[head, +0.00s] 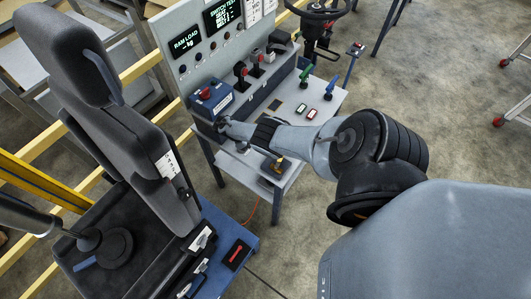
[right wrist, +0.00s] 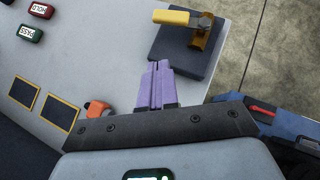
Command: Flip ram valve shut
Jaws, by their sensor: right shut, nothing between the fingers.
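A small valve with a yellow lever (right wrist: 175,18) and a brass body (right wrist: 203,35) sits on a dark square plate (right wrist: 180,55) near the table edge, in the right wrist view. Its lever points left from the body there. The valve also shows in the head view (head: 280,163), near the front corner of the table. My right gripper (right wrist: 157,65) has purple fingers pressed together and empty, with tips close to the plate's left side. In the head view my right arm reaches over the console, and its fingers are hard to make out. My left gripper is not in view.
The grey console table (head: 328,118) carries red and green buttons (right wrist: 41,9), a green lever (head: 306,72), a blue lever (head: 332,87) and a blue box (head: 212,100) with a red button. The black seat (head: 130,130) stands close on the left. Open floor lies beyond the table.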

